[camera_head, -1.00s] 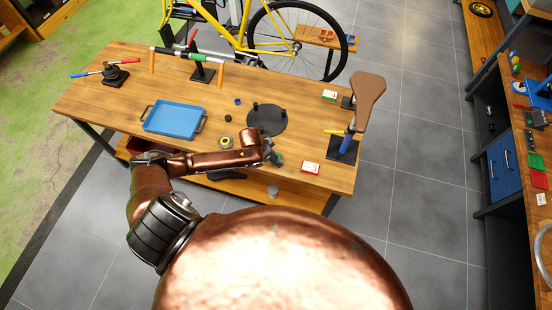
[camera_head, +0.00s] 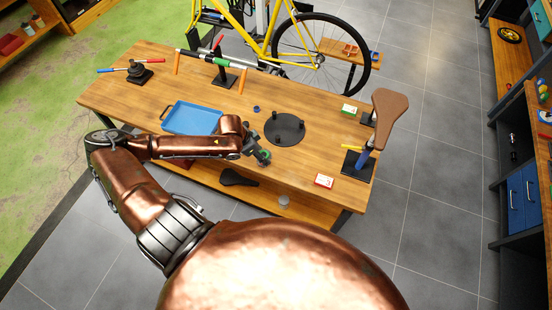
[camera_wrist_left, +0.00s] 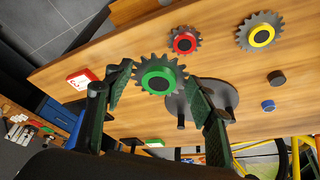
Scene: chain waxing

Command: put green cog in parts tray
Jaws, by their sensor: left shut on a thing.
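The green cog (camera_wrist_left: 160,78) is held between the fingers of my left gripper (camera_wrist_left: 160,92) in the left wrist view. In the head view the green cog (camera_head: 265,155) shows at the end of my left gripper (camera_head: 261,157), over the front part of the workbench. The blue parts tray (camera_head: 192,118) with dark handles lies on the bench, left of and behind the gripper. My left forearm hides the tray's front edge. My right gripper is not in view.
A black round stand with pegs (camera_head: 285,129) is just beyond the gripper. A red cog (camera_wrist_left: 185,40) and a yellow cog (camera_wrist_left: 260,31) lie on the bench. A red-and-white box (camera_head: 324,181) and a saddle on a post (camera_head: 391,117) are to the right.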

